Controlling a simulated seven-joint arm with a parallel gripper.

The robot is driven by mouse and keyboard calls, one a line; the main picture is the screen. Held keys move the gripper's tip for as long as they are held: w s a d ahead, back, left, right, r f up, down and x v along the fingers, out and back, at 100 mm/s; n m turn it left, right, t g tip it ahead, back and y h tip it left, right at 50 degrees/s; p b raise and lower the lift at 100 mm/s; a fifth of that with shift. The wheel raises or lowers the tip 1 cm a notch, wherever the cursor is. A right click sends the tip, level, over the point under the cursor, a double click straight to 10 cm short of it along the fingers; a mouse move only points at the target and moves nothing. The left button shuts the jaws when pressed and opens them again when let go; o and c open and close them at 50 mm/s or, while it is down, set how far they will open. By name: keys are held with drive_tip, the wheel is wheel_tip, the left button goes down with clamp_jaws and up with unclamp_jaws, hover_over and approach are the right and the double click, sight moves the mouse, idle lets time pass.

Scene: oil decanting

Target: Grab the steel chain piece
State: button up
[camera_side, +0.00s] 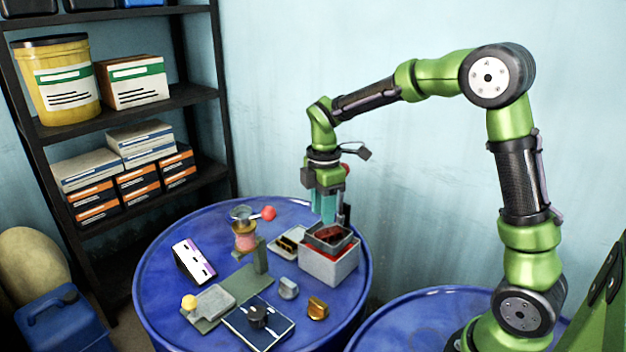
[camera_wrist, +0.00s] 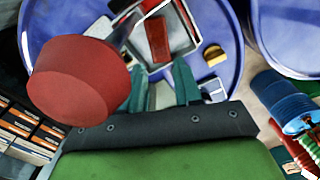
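A small grey metal piece (camera_side: 288,288), which looks like the steel chain piece, lies on the blue drum top in front of the grey box. Its links cannot be made out. A similar brass-coloured piece (camera_side: 318,308) lies to its right and also shows in the wrist view (camera_wrist: 212,55). My gripper (camera_side: 323,218) points down above the back of the grey box, with its teal fingers above and behind the grey piece. In the wrist view the fingers (camera_wrist: 161,82) are apart, with nothing clearly held between them. I cannot make out the grey piece in the wrist view.
The grey box (camera_side: 328,266) holds a tray with dark red contents. A red-ended item (camera_wrist: 78,82) looms close to the wrist camera. A flat tray (camera_side: 289,243), a red-knobbed device (camera_side: 245,235), a striped box (camera_side: 194,262) and a blue panel (camera_side: 258,324) crowd the drum.

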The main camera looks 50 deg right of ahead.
sight(324, 232)
wheel_tip(324, 232, down, 6)
drive_tip(key=shift+s+d+r, duration=0.1)
drive_tip(key=shift+d, duration=0.05)
idle(0.3)
clamp_jaws()
